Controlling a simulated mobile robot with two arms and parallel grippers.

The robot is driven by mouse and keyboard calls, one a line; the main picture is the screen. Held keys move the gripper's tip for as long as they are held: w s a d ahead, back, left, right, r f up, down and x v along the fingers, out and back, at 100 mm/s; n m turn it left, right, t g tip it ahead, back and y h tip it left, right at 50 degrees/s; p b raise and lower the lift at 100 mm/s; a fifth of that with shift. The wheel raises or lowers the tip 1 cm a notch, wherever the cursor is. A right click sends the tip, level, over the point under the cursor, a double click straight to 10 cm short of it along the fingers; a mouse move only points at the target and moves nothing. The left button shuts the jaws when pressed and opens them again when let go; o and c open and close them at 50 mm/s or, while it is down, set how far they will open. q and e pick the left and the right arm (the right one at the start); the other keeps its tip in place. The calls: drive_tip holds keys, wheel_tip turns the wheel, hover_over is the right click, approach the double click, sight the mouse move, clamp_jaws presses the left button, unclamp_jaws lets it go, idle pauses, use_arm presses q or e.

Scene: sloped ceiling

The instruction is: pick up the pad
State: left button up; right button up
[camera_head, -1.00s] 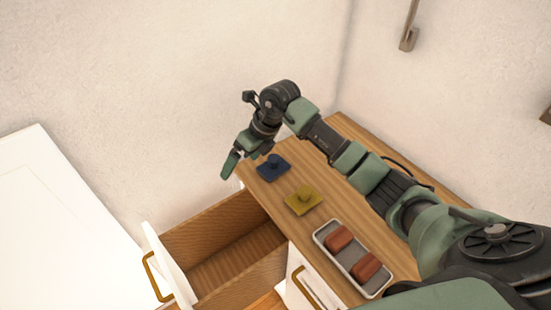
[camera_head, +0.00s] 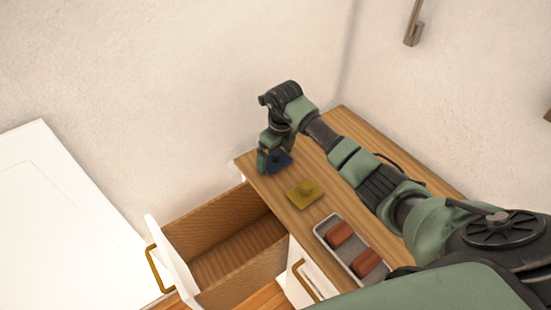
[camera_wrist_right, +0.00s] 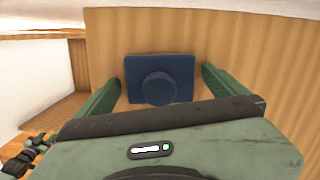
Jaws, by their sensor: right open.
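A dark blue pad (camera_head: 281,162) with a round knob lies flat near the far left end of the wooden top. It shows whole in the right wrist view (camera_wrist_right: 137,68). A mustard-yellow pad (camera_head: 299,199) of similar shape lies nearer to me. My right gripper (camera_head: 271,164) is low at the blue pad and hides part of it in the head view. In the right wrist view its fingers are apart, one on each side of the blue pad, with gaps between. It is open and empty. My left gripper is not in view.
A grey tray (camera_head: 345,261) with two red-brown blocks (camera_head: 340,233) stands on the wooden top (camera_head: 258,179). An open drawer (camera_head: 235,250) with a brass handle sticks out below, its inside bare. Walls rise close behind; a white surface (camera_head: 55,220) is at left.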

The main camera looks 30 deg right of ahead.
drive_tip(key=c, duration=1.2)
drive_tip(key=shift+r, duration=0.1)
wheel_tip(320, 180, up, 20)
drive_tip(key=b, duration=0.1)
